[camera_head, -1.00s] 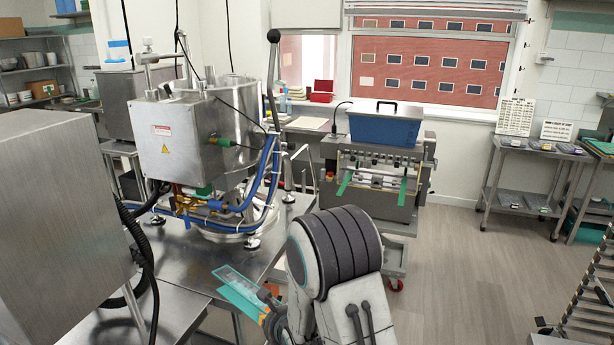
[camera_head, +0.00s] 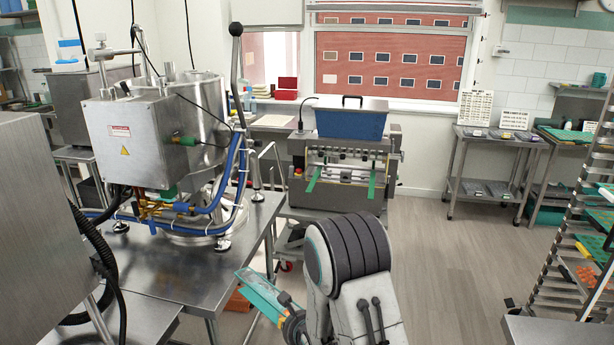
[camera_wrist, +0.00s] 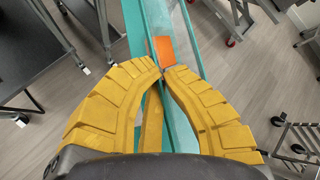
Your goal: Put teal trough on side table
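The teal trough (camera_head: 258,290) is long and narrow, and juts up and left from my gripper (camera_head: 290,318) in the head view. In the wrist view the teal trough (camera_wrist: 148,25) runs between the yellow fingers of my gripper (camera_wrist: 162,68), which close in on it; an orange patch (camera_wrist: 164,50) shows just beyond the fingertips. The trough is held in the air above the floor. A steel side table (camera_head: 503,142) with a lower shelf stands by the far right wall, with signs and small trays on top. I cannot tell whether it is the task's side table.
A steel table (camera_head: 190,262) bearing the depositor (camera_head: 145,130) stands close on the left. A machine with a blue hopper (camera_head: 350,124) stands ahead. A tray rack (camera_head: 570,230) and a steel surface (camera_head: 560,332) are at the right. The floor (camera_head: 450,245) between is open.

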